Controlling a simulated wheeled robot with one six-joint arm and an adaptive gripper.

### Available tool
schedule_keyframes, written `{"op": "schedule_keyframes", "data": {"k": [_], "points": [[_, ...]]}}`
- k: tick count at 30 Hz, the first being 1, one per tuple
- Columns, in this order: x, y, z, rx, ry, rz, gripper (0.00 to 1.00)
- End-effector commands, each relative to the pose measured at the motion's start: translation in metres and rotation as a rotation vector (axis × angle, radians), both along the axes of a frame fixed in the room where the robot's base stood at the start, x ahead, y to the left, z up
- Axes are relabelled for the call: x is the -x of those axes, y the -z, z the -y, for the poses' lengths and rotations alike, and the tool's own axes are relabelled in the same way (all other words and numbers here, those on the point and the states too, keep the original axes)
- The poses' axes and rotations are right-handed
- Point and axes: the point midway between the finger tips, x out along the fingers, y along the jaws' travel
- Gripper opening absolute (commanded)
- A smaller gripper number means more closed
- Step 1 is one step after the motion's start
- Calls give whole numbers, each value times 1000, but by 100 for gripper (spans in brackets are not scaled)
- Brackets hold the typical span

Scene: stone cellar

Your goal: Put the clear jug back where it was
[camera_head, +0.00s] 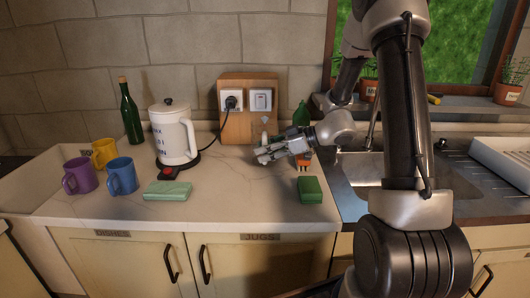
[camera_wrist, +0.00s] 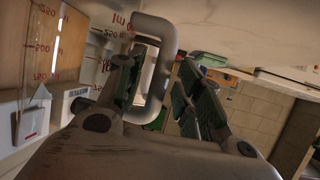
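The clear jug shows close up in the wrist view, see-through with red volume marks, and its pale handle (camera_wrist: 160,82) comes towards my gripper. My gripper (camera_wrist: 158,92) is open, one green-padded finger on each side of the handle. I see a gap at the right finger; contact on the left is unclear. In the head view my gripper (camera_head: 264,155) is low over the counter, in front of the wooden socket board (camera_head: 236,126). There the jug's clear body is too faint to outline.
A white kettle (camera_head: 174,137) on its base, purple (camera_head: 80,176), yellow (camera_head: 104,153) and blue (camera_head: 122,177) mugs, a green bottle (camera_head: 130,114) and a pale green cloth (camera_head: 167,191) stand left. A green sponge (camera_head: 311,189) lies right, before the sink. A cabinet door (camera_head: 260,265) is labelled JUGS.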

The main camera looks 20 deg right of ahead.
Motion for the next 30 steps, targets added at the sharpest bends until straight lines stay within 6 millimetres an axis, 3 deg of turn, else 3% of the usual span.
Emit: {"op": "schedule_keyframes", "data": {"k": [12,20,23,27,30], "points": [[39,-34,71,1,6,1,36],[56,-47,89,4,-4,-19,36],[77,-56,76,25,-24,-119,36],[139,-75,51,133,-14,-397,36],[190,-85,47,258,88,-602,36]]}}
